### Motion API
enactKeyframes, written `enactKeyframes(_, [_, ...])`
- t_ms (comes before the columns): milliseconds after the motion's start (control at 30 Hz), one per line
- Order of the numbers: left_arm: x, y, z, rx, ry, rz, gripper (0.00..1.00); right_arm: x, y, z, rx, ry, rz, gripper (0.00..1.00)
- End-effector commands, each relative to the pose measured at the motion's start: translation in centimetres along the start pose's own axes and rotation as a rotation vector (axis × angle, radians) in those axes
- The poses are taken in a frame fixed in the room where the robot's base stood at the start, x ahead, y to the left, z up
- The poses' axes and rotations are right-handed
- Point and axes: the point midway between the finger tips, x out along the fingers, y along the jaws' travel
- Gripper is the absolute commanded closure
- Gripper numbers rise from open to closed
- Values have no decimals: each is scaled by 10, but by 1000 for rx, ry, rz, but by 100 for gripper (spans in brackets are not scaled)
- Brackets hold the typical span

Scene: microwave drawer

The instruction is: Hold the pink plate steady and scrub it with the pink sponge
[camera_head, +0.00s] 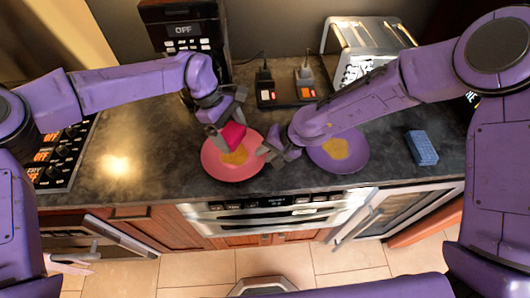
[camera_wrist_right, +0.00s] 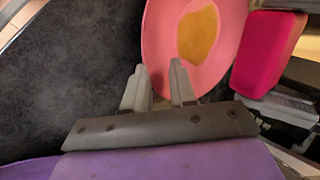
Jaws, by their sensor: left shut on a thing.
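The pink plate (camera_head: 220,172) lies on the dark counter with a yellow-brown stain (camera_head: 236,156) on it. It also shows in the right wrist view (camera_wrist_right: 160,35). My left gripper (camera_head: 229,130) is shut on the pink sponge (camera_head: 234,137) over the plate's upper part, close to the stain. The sponge also shows in the right wrist view (camera_wrist_right: 268,50). I cannot tell whether it touches the plate. My right gripper (camera_head: 267,152) is at the plate's right edge. Its fingers (camera_wrist_right: 159,86) are apart, one over the plate and one outside the rim.
A purple plate (camera_head: 355,163) with a similar stain lies to the right, partly under my right arm. A blue sponge (camera_head: 422,147) lies farther right. A toaster (camera_head: 368,45), a power outlet block (camera_head: 287,92) and a coffee machine (camera_head: 185,30) stand behind. The counter left of the pink plate is clear.

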Motion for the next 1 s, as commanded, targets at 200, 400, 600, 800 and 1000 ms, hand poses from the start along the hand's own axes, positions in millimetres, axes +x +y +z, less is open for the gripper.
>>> enactKeyframes(200, [0, 0, 0, 0, 0, 0, 36, 11, 0, 0, 0, 0, 0, 74])
enactKeyframes(400, [0, 0, 0, 0, 0, 0, 36, 11, 0, 0, 0, 0, 0, 81])
enactKeyframes(600, [0, 0, 0, 0, 0, 0, 36, 11, 0, 0, -1, 0, 1, 100])
enactKeyframes(800, [0, 0, 0, 0, 0, 0, 36, 11, 1, 1, -1, -1, 2, 58])
enactKeyframes(1000, [0, 0, 0, 0, 0, 0, 36, 12, 2, 1, 0, -2, 3, 58])
